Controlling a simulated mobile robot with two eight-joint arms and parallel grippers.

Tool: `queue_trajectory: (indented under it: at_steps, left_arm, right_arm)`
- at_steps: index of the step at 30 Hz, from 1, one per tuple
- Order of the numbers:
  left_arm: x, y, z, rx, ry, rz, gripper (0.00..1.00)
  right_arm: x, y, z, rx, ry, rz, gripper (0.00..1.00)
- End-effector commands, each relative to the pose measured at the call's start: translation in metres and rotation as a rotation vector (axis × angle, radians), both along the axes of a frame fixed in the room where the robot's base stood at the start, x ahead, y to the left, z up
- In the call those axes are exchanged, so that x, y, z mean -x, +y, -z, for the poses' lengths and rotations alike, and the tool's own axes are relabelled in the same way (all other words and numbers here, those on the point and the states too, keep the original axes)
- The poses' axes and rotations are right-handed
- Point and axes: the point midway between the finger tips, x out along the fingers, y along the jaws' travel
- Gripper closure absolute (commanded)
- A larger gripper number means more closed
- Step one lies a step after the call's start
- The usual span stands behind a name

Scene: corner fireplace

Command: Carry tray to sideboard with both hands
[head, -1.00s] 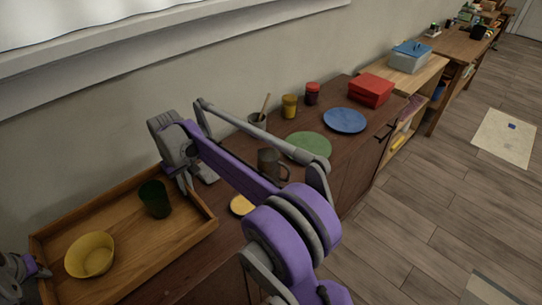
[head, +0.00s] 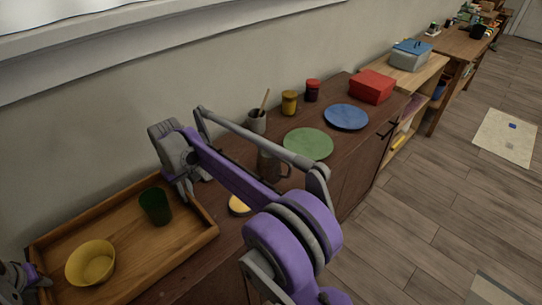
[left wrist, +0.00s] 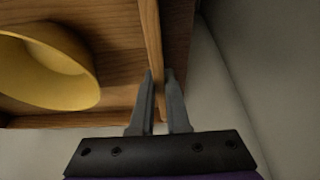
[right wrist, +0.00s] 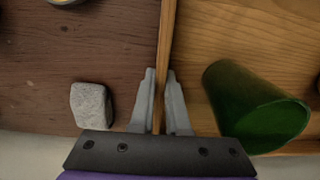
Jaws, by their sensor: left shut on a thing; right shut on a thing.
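A wooden tray (head: 135,245) is at the lower left of the head view, over the dark wood sideboard (head: 225,255). A yellow bowl (head: 91,263) and a dark green cup (head: 155,207) stand in it. My left gripper (left wrist: 159,76) is shut on one end wall of the tray, beside the bowl. My right gripper (right wrist: 161,76) is shut on the opposite end wall, beside the cup. The tray looks about level. I cannot tell whether its underside touches the sideboard top.
On the sideboard, a grey stone (right wrist: 91,104) lies just outside the tray's right end. Beyond stand a mug (head: 270,165), a green plate (head: 308,143), a blue plate (head: 346,117), jars and a red box (head: 372,87). The wall runs close behind the tray.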

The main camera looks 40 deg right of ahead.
Motion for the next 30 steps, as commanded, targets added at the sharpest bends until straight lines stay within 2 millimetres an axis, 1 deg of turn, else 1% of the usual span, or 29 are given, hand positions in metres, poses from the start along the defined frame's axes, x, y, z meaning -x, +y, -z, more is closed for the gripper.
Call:
queue_trajectory:
  at_steps: [3, 4, 8, 9, 17, 20, 23, 30]
  left_arm:
    - [0.0, 0.0, 0.01, 0.0, 0.002, 0.0, 1.0]
    - [0.0, 0.0, 0.009, 0.0, 0.003, 0.0, 0.83]
    - [0.0, 0.0, 0.007, 0.0, 0.002, 0.0, 0.59]
    - [0.0, 0.0, 0.007, 0.0, 0.002, 0.0, 0.56]
    - [0.0, 0.0, 0.006, 0.0, 0.002, 0.0, 0.56]
    - [0.003, 0.0, 0.001, 0.0, 0.002, 0.0, 0.56]
    - [0.008, 0.0, -0.011, 0.0, 0.002, 0.0, 0.56]
    - [0.029, 0.0, -0.059, 0.0, 0.002, 0.0, 0.56]
  right_arm:
    - [0.0, 0.0, 0.01, 0.0, 0.003, 0.0, 1.0]
    - [0.0, 0.0, 0.009, 0.0, 0.003, 0.0, 0.83]
    - [0.0, 0.0, 0.007, 0.0, 0.002, 0.0, 0.59]
    - [0.0, 0.0, 0.007, 0.0, 0.002, 0.0, 0.56]
    - [0.0, 0.0, 0.007, 0.0, 0.002, 0.0, 0.56]
    - [0.0, 0.0, 0.007, 0.0, 0.002, 0.0, 0.56]
    - [0.0, 0.0, 0.007, 0.0, 0.002, 0.0, 0.56]
    - [0.0, 0.0, 0.007, 0.0, 0.002, 0.0, 0.56]
